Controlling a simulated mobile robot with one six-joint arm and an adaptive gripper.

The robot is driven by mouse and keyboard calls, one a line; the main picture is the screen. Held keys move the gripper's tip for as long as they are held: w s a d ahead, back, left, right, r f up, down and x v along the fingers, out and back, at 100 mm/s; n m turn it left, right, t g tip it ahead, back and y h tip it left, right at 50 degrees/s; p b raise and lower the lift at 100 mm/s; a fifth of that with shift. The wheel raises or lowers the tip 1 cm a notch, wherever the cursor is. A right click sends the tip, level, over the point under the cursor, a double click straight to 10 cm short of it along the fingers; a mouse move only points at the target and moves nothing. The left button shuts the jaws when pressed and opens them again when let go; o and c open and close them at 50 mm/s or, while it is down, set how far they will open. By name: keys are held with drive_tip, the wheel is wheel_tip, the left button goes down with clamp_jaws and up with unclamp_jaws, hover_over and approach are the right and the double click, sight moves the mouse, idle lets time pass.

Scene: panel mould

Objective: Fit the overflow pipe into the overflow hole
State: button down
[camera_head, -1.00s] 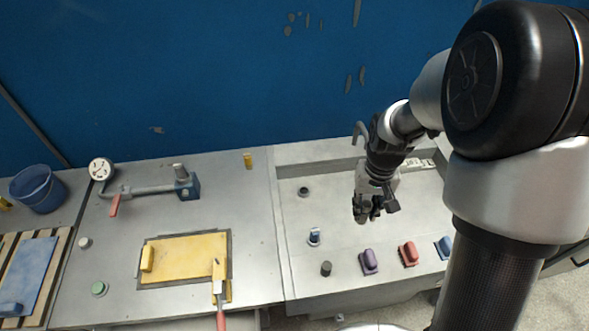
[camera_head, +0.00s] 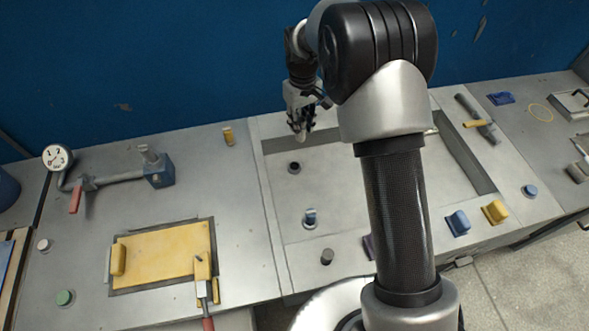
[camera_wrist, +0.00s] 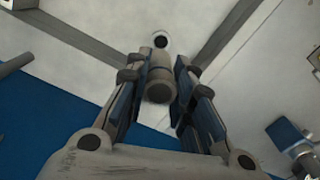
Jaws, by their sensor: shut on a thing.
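My gripper (camera_head: 302,115) is shut on a short grey pipe (camera_wrist: 158,84), which I take to be the overflow pipe. In the head view, the pipe's pale lower end (camera_head: 300,137) hangs below my fingers. The overflow hole (camera_head: 294,167) is a dark round opening with a ring in the floor of the sunken basin. In the wrist view, a dark round opening (camera_wrist: 160,41) shows just beyond the pipe's end. The pipe looks above the hole and apart from it; the exact height is hard to tell.
A blue-topped fitting (camera_head: 310,217) stands on the basin floor, with a dark cylinder (camera_head: 327,257) nearer the front. The basin's back wall (camera_head: 345,131) is close to my gripper. A yellow panel (camera_head: 163,254) and a gauge pipe (camera_head: 120,188) lie left.

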drive_tip(key=shift+n, duration=0.4)
drive_tip(key=f+b, duration=0.2)
drive_tip(key=f, duration=0.3)
drive_tip(key=w+a+f+b, duration=0.1)
drive_tip(key=f+b, duration=0.1)
drive_tip(key=f, duration=0.4)
drive_tip(key=f+b, duration=0.2)
drive_tip(key=f, duration=0.4)
drive_tip(key=shift+w+a+f, duration=0.25)
drive_tip(key=shift+w+a, duration=0.05)
drive_tip(key=shift+a, duration=0.1)
drive_tip(key=shift+r, duration=0.15)
drive_tip(key=c, duration=1.8)
unclamp_jaws()
drive_tip(key=shift+f, duration=0.25)
drive_tip(key=shift+c, duration=0.2)
drive_tip(key=o, duration=0.4)
drive_tip(key=shift+o, duration=0.2)
drive_tip(key=shift+r, duration=0.1)
